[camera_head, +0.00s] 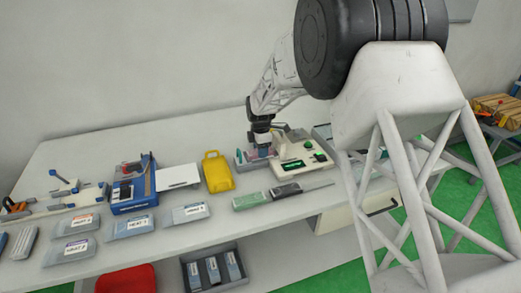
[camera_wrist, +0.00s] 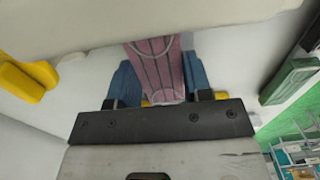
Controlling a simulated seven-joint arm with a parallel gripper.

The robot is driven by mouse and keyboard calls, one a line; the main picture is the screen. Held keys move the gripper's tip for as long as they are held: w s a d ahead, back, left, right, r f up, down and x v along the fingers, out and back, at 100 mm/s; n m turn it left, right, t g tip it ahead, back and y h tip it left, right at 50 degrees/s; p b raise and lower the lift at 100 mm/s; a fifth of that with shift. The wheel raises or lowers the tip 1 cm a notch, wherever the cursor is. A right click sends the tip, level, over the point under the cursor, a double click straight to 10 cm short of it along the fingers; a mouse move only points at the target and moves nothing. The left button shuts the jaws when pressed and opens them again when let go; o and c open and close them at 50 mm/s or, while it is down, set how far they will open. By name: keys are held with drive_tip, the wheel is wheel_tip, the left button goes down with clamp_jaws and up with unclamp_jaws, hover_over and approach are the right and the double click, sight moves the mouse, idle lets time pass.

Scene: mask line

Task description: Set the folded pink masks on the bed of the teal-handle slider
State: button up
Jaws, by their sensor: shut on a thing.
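My gripper (camera_head: 262,141) is low over the bench beside a white machine, at the middle of the head view. In the wrist view its two blue fingers (camera_wrist: 158,80) are closed on the folded pink masks (camera_wrist: 157,56), which are pleated with a pale edge and stick out past the fingertips. In the head view a small patch of pink (camera_head: 259,154) shows under the gripper. A small teal part (camera_head: 240,157) shows just left of it; I cannot tell whether it is the slider's handle. The slider's bed cannot be made out.
The white machine (camera_head: 295,149) with a green display stands close to the right of the gripper. A yellow case (camera_head: 217,173) stands to the left. Green and dark flat boxes (camera_head: 286,190) lie in front. Several labelled packs (camera_head: 130,227) and a blue device (camera_head: 134,185) are farther left.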

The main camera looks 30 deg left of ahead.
drive_tip(key=shift+f, duration=0.1)
idle(0.3)
drive_tip(key=o, duration=1)
drive_tip(key=shift+c, duration=0.2)
drive_tip(key=shift+r, duration=0.3)
drive_tip(key=shift+r, duration=0.65)
drive_tip(key=shift+r, duration=0.1)
drive_tip(key=shift+r, duration=2.95)
